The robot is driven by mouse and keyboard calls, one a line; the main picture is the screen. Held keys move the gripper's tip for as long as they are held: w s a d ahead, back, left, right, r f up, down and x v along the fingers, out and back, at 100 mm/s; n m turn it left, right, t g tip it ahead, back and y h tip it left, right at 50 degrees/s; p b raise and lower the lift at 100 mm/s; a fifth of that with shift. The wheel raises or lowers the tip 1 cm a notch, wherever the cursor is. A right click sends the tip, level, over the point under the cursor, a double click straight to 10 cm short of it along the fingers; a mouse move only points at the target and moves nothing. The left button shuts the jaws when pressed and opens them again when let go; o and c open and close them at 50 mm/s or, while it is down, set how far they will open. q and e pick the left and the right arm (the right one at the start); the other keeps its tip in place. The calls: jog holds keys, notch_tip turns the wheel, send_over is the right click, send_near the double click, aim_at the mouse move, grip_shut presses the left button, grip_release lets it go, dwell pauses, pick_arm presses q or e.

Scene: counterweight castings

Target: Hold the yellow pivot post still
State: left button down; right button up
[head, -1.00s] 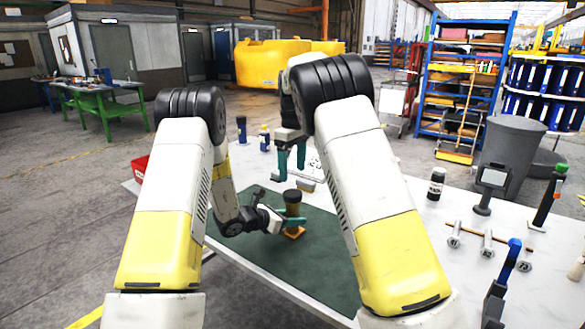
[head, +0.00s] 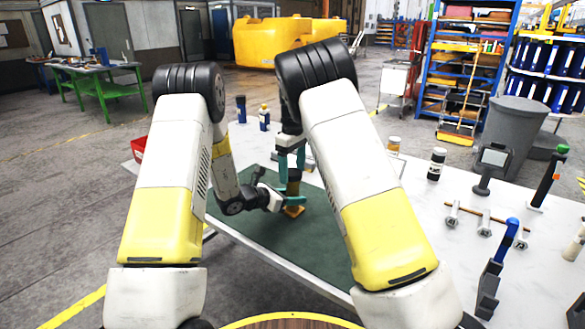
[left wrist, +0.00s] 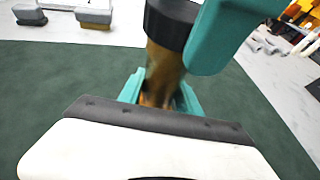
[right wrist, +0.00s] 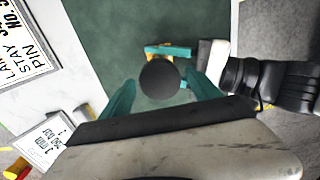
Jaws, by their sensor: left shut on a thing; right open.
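The yellow pivot post (head: 293,189) stands upright on the green mat (head: 270,238), with a dark cap on top and an orange-yellow foot. My left gripper (head: 284,200) is shut on the post low down; its teal fingers also flank the amber shaft in the left wrist view (left wrist: 160,92). My right gripper (head: 291,160) is open and points down over the post. In the right wrist view the round dark cap (right wrist: 160,79) lies between its fingers (right wrist: 161,92). One right finger passes close beside the cap in the left wrist view; I cannot tell if it touches.
Grey castings (left wrist: 93,16) sit on the white table past the mat. Printed cards (right wrist: 22,50) lie near the right gripper.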

jog(key=c, duration=1.5)
jog(key=shift+o, duration=0.2)
jog(key=m, duration=0.5)
jog(key=shift+m, duration=0.3)
jog(key=m, duration=0.6)
jog(key=o, duration=1.6)
jog(key=shift+r, duration=0.1)
pick_arm(q)
jog(key=c, duration=0.7)
grip_release()
jog(key=shift+c, duration=0.2)
pick_arm(e)
notch_tip(320, 180, up, 12)
jog(key=shift+f, duration=0.1)
